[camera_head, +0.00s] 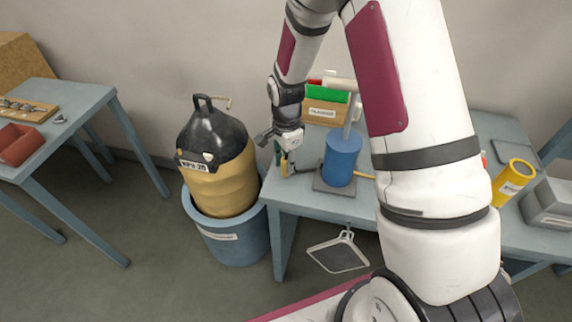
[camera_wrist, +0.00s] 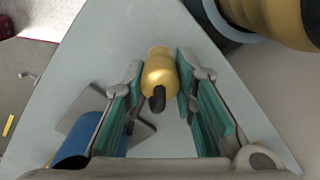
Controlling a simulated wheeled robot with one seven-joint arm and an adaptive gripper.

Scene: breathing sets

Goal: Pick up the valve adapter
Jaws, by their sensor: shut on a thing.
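The valve adapter appears to be the small brass-yellow piece with a dark tip (camera_wrist: 160,72) in the wrist view. My gripper (camera_wrist: 161,66) has its teal-padded fingers on either side of it and is shut on it. In the head view my gripper (camera_head: 285,158) points down at the left end of the blue-grey table (camera_head: 310,203). The piece is small and partly hidden by the fingers there. I cannot tell whether it still touches the tabletop.
A blue cylinder (camera_head: 342,157) stands on a dark plate close to the right of my gripper. A yellow tank with a black top (camera_head: 222,170) stands in a blue bin (camera_head: 236,240) to the left. A green-and-tan box (camera_head: 322,110) is behind. A dustpan-like tray (camera_head: 339,256) hangs at the front.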

